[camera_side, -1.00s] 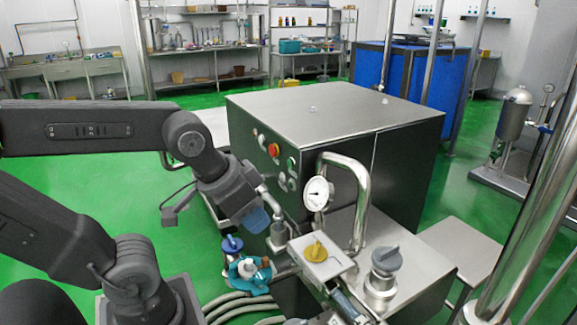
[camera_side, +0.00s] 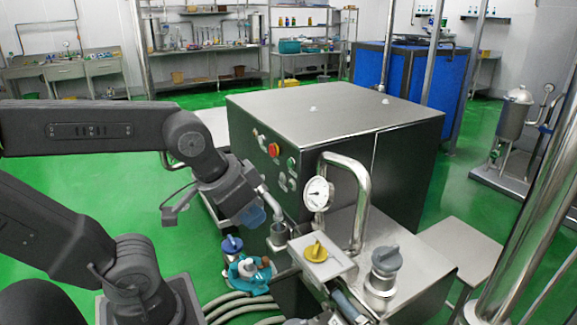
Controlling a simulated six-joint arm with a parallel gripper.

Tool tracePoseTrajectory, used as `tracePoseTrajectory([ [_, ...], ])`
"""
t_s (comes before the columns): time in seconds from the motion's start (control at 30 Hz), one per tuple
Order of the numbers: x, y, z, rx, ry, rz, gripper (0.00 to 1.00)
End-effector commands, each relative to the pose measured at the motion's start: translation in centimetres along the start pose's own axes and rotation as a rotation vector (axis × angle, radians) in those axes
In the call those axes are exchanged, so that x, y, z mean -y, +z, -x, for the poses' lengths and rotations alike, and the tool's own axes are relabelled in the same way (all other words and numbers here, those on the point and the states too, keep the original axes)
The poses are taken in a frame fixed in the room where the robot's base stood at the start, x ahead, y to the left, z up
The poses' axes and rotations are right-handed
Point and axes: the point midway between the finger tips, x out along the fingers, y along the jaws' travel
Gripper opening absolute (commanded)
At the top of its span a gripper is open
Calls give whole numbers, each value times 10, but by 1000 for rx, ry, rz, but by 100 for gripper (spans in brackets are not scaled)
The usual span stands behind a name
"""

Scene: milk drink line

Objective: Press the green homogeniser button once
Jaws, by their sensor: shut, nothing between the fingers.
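The green button (camera_side: 291,162) is on the dark front panel of the steel homogeniser (camera_side: 330,118), right of and below a red button (camera_side: 273,150). My gripper (camera_side: 254,213) is at the end of the arm, in front of the machine's lower left front. It is shut and empty. It is below and left of the green button, apart from it in the picture. Its fingertips are small and hard to make out against the bluish end piece. The green button is not covered by the arm.
A pressure gauge (camera_side: 318,193) and a bent steel pipe (camera_side: 352,172) stand right of the panel. A yellow knob (camera_side: 316,251), a grey-capped fitting (camera_side: 384,266) and a teal pump part (camera_side: 247,272) are low in front. Green floor (camera_side: 183,236) is open at left.

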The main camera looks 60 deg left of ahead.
Motion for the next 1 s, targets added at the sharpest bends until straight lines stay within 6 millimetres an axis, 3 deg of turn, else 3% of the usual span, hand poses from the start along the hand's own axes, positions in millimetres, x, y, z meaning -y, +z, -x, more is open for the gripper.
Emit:
tracePoseTrajectory([
  [0.8,0,0,0,1,0,2,0],
  [1.0,4,-15,-9,38,31,126,0],
])
